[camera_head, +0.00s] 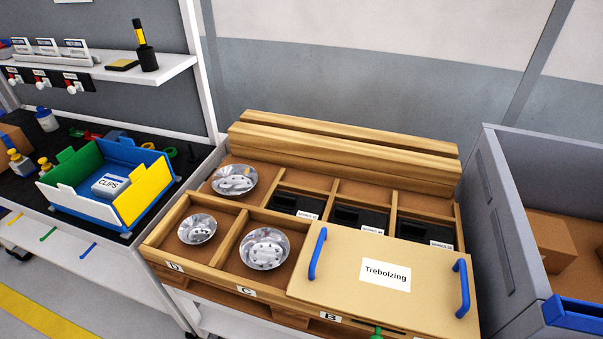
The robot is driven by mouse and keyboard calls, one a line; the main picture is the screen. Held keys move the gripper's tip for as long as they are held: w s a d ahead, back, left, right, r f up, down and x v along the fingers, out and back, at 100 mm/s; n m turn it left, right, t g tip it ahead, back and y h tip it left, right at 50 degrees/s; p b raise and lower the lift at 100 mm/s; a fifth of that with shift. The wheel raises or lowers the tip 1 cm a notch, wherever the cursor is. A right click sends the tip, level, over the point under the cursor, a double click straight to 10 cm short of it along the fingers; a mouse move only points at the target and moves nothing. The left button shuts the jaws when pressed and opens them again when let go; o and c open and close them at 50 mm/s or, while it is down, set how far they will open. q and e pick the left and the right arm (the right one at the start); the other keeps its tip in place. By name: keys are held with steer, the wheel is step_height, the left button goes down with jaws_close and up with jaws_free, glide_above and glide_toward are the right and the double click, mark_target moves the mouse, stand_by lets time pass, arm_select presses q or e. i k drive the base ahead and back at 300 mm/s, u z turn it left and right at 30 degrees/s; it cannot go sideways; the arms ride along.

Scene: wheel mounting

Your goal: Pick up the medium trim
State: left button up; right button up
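Three round silver trims lie in a wooden crate (155,240). The smallest-looking trim (197,229) is in the front left compartment, above label D. A larger trim (264,248) is in the front compartment to its right, above label C. Another trim (234,180) is in the back left compartment. The back one is farther away, so I cannot tell for certain which of the two larger ones is medium. All three lie apart from each other and uncovered. Neither of my grippers is in view.
A "Trebolzing" lid (350,260) with two blue handles covers the crate's front right. Black bins (362,219) sit behind it. A grey container (500,220) with cardboard boxes stands at right. A colored clips box (85,195) sits on the left bench. Wooden beams (340,150) line the back.

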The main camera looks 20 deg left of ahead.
mark_target(265, 249)
steer(key=u, duration=0.95)
